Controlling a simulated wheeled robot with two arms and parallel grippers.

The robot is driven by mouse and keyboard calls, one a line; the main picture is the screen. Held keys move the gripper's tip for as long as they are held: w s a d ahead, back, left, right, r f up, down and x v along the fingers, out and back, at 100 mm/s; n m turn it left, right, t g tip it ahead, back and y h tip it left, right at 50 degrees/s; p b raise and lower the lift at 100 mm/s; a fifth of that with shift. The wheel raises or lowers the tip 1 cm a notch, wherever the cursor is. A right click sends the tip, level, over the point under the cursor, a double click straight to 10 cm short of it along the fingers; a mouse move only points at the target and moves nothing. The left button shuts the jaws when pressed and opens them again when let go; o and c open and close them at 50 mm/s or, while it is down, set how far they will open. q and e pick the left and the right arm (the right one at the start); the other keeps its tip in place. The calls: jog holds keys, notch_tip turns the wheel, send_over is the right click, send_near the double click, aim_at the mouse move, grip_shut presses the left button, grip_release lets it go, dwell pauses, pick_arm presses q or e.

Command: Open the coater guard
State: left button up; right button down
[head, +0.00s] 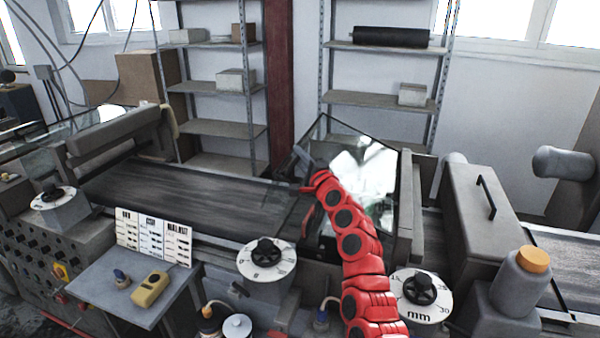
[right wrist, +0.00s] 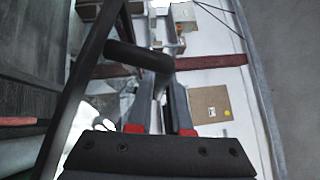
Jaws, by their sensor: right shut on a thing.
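The coater guard (head: 372,165) is a clear panel in a dark frame, standing tilted over the machine right of centre in the head view. My right arm reaches up to its left side. My right gripper (head: 306,172) is small and partly hidden there. In the right wrist view, my right gripper (right wrist: 160,82) is shut on the guard's dark round handle bar (right wrist: 135,55), which lies across the fingertips. A dark guard frame bar (right wrist: 85,75) runs diagonally on the left. My left gripper is not in view.
A dark conveyor belt (head: 190,196) runs left of the guard. Dial knobs (head: 266,258) and (head: 419,290) line the front edge. A grey housing (head: 490,215) and an orange-capped bottle (head: 522,278) stand at right. Shelves (head: 218,130) stand behind.

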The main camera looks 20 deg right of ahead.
jog(key=s+d+r+m+t+h+b, duration=0.1)
jog(key=s+d+r+m+t+h, duration=0.2)
jog(key=d+r, duration=0.35)
jog(key=s+d+r+m+t+h+b, duration=0.1)
jog(key=s+d+r+m+t, duration=0.1)
jog(key=s+d+r+m, duration=0.4)
jog(key=s+d+r+m+h+b, duration=0.1)
jog(key=s+d+m+h+b, duration=0.1)
jog(key=s+d+m+h, duration=0.4)
jog(key=s+d+r+m+h+b, duration=0.1)
jog(key=s+d+m+h, duration=0.5)
jog(key=d, duration=0.7)
jog(key=shift+s+d+r+m+b, duration=0.2)
jog(key=shift+s+m+b, duration=0.1)
jog(key=shift+m+b, duration=0.25)
jog(key=c, duration=1.1)
grip_release()
jog(key=shift+s+d, duration=0.1)
jog(key=shift+d, duration=0.05)
jog(key=shift+o, duration=1.3)
jog(key=shift+s+d, duration=0.2)
jog(key=shift+d, duration=0.1)
jog(key=shift+w+a, duration=0.15)
jog(key=shift+a, duration=0.05)
